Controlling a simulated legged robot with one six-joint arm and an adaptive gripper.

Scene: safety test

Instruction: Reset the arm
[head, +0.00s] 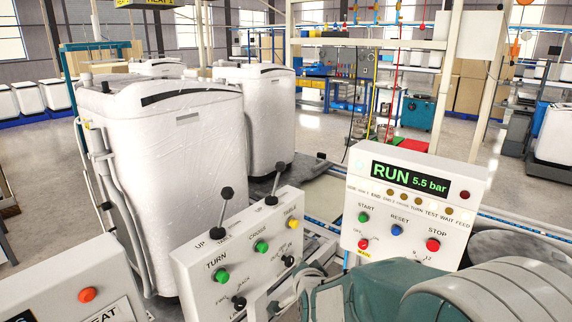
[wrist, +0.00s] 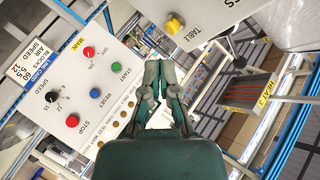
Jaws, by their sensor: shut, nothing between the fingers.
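My gripper (wrist: 160,68) is shut and empty in the wrist view, its green fingers together beside the right edge of the white control panel (wrist: 60,60). In the head view the panel (head: 365,212) stands right of centre, its display (head: 411,182) reading "RUN 5.5 bar" in green. A blue RESET button (head: 397,230) sits between the green START button (head: 363,217) and the red STOP button (head: 433,245). The blue button also shows in the wrist view (wrist: 94,93), left of the fingers and apart from them. My green arm fills the head view's lower right.
A second panel (head: 200,256) with levers (head: 227,195) and coloured buttons stands close on the left. A third panel (head: 60,305) is at lower left. White wrapped washing machines (head: 180,150) stand behind.

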